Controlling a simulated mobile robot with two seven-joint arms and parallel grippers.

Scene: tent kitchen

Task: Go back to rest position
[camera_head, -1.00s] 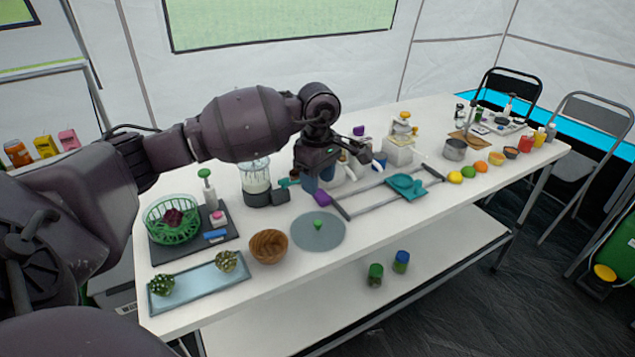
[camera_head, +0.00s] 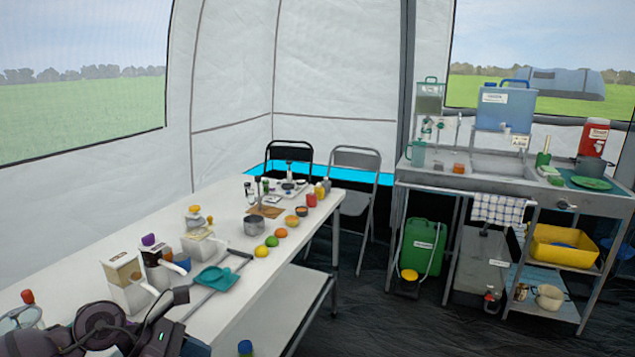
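My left gripper (camera_head: 165,325) shows at the bottom left corner of the head view, over the near left part of the white table (camera_head: 150,228). Dark arm links lie beside it, and its fingertips are hidden or cut off, so I cannot tell whether it is open or shut. A dark blue piece (camera_head: 195,347) shows just beside it; I cannot tell whether they touch. My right gripper is not in view.
White dispensers (camera_head: 125,283) and a teal dish (camera_head: 217,278) stand near my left arm. Fruit (camera_head: 271,241), a pot (camera_head: 254,225) and bottles (camera_head: 320,191) stand farther along. Chairs (camera_head: 355,160), a green jerrycan (camera_head: 423,247) and a sink unit (camera_head: 500,165) are beyond.

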